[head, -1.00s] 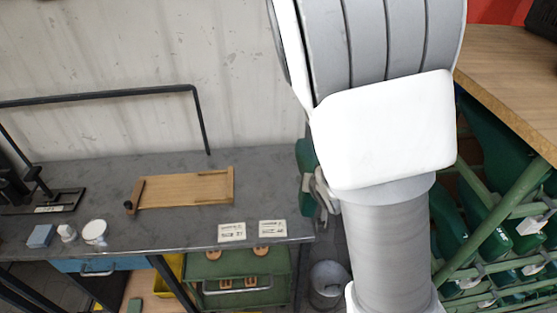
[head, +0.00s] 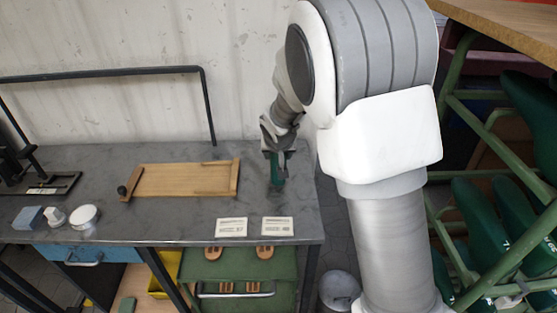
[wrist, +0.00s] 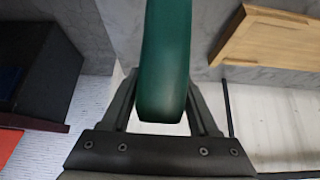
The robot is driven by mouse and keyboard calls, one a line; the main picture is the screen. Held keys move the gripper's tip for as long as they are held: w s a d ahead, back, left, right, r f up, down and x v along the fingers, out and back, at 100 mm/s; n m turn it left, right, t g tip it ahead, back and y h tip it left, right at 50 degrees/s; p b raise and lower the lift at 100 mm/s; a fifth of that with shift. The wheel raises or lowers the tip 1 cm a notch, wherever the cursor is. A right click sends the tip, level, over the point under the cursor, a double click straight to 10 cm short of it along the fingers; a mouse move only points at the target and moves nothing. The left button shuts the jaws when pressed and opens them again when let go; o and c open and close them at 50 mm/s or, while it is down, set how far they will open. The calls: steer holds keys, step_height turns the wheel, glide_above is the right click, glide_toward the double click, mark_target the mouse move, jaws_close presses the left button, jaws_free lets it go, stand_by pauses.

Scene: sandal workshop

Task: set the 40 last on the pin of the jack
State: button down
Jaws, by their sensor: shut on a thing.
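My gripper (head: 278,146) is over the right part of the grey bench, shut on a dark green last (head: 277,168). In the wrist view the last (wrist: 165,62) stands between the two fingers of the gripper (wrist: 160,88), its rounded end towards the camera. No size mark is readable on it. The last hangs over the bench top, with a dark patch below it; I cannot tell whether it touches. A black device with a flat, labelled base (head: 48,186) at the bench's left end may be the jack; no pin can be made out.
A wooden board (head: 183,180) with a dark knob lies mid-bench. Two white cards (head: 231,227) lie at the front edge. A blue block (head: 29,217) and a white round tub (head: 84,216) stand front left. A black rail (head: 110,73) rises behind. A green rack (head: 490,205) stands right.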

steer(key=shift+w+r+p, duration=0.25)
steer(key=shift+w+p, duration=0.75)
step_height(320, 180, down, 8)
steer(key=b, duration=0.7)
steer(key=shift+r+b, duration=0.15)
steer(key=shift+b, duration=0.2)
steer(key=shift+f, duration=0.2)
steer(key=shift+c, duration=0.6)
jaws_free()
steer(key=shift+o, duration=0.3)
steer(key=shift+f, duration=0.1)
